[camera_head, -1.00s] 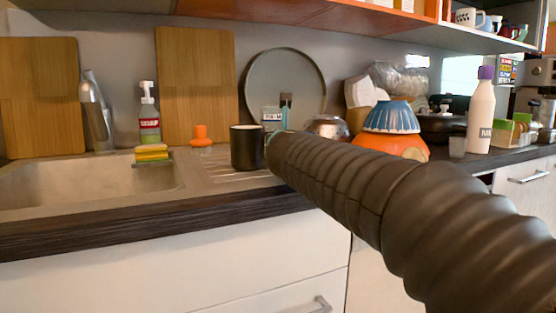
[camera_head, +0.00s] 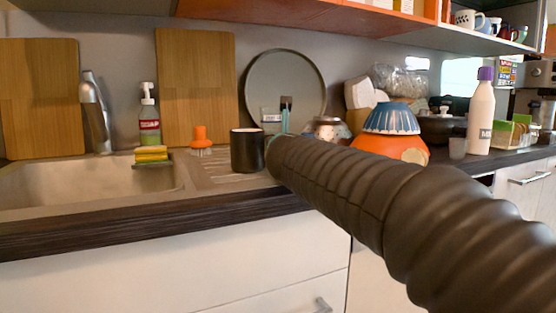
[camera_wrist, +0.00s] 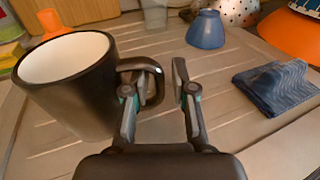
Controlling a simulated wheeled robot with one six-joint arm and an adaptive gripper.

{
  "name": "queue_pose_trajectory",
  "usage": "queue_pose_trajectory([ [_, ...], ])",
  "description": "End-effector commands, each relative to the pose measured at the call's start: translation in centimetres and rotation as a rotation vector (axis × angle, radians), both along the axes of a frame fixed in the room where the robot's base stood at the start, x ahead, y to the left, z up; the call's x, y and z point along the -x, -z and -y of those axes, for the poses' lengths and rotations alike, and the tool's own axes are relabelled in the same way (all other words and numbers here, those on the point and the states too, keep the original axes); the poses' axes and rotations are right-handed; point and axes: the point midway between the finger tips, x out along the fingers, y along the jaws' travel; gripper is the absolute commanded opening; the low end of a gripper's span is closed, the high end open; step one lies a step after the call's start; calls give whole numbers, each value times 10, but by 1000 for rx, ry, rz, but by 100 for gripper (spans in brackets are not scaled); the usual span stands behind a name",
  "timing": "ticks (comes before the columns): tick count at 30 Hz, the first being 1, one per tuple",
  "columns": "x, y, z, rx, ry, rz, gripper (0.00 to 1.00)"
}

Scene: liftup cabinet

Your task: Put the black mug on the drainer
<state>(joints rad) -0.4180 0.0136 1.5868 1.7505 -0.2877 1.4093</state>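The black mug (camera_head: 247,150), white inside, stands upright on the ribbed drainer (camera_head: 222,176) beside the sink in the head view. In the wrist view the black mug (camera_wrist: 75,90) is at the left, with its handle toward my gripper (camera_wrist: 166,78). The fingers are apart, with a gap between them. The left finger overlaps the handle loop; whether it touches the handle is unclear. The right finger is clear of the mug.
The sink (camera_head: 95,184) lies left of the drainer. An orange brush (camera_head: 201,140) stands behind the mug. A blue cup (camera_wrist: 206,30) and a folded blue cloth (camera_wrist: 272,88) are on the drainer to the right. Stacked bowls (camera_head: 391,130) stand farther right.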

Motion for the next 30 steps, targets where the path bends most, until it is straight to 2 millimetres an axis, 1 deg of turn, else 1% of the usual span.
queue_pose_trajectory([
  [30, 44, -4, 6, 0, 0, 1, 26],
])
